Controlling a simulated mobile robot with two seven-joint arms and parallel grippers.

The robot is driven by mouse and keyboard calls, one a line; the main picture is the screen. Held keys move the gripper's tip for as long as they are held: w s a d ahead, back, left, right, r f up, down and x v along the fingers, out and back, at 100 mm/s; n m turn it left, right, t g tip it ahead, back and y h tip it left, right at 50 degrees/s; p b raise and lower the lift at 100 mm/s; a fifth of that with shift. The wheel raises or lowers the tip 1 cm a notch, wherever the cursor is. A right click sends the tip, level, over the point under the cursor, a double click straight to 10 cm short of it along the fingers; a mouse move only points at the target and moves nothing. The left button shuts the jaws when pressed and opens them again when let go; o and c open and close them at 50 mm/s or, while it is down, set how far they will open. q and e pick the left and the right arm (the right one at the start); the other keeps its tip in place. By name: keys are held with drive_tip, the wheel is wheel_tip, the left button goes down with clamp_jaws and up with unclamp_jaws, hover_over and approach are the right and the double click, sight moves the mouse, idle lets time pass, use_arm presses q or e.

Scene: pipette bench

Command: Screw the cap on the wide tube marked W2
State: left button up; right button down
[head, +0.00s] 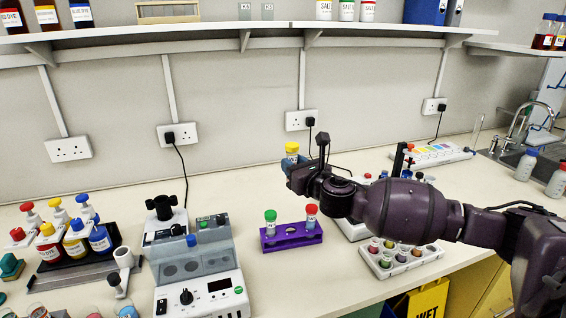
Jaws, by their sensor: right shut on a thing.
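My right gripper (291,164) comes in from the right and is shut on a tube with a yellow cap (292,148). It holds the tube upright, above and behind the purple rack (291,236). The lower part of this tube is hidden by the gripper. In the rack stand a green-capped tube (270,222) at the left and a red-capped tube (311,216) at the right, partly beside my wrist. The markings are too small to read, so I cannot tell which tube is W2. My left gripper is not in view.
A grey instrument with a knob and display (200,285) stands left of the rack. A white tray of small round pots (400,262) lies under my right forearm. Dye bottles (75,240) stand at the far left. Bare bench (290,285) lies in front of the rack.

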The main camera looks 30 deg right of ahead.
idle(0.3)
drive_tip(key=s+a+f, duration=0.5)
drive_tip(key=s+a, duration=0.1)
drive_tip(key=a, duration=0.2)
drive_tip(key=s+a+f, duration=0.6)
drive_tip(key=s+a, duration=0.1)
drive_tip(key=a, duration=0.2)
drive_tip(key=shift+a+f, duration=0.15)
drive_tip(key=shift+a, duration=0.1)
drive_tip(key=a+r+n+g+y, duration=0.1)
drive_tip(key=a+n+g+y, duration=0.3)
drive_tip(key=a+n+y, duration=0.4)
drive_tip(key=a+y, duration=0.4)
drive_tip(key=a, duration=0.3)
drive_tip(key=shift+w+a, duration=0.2)
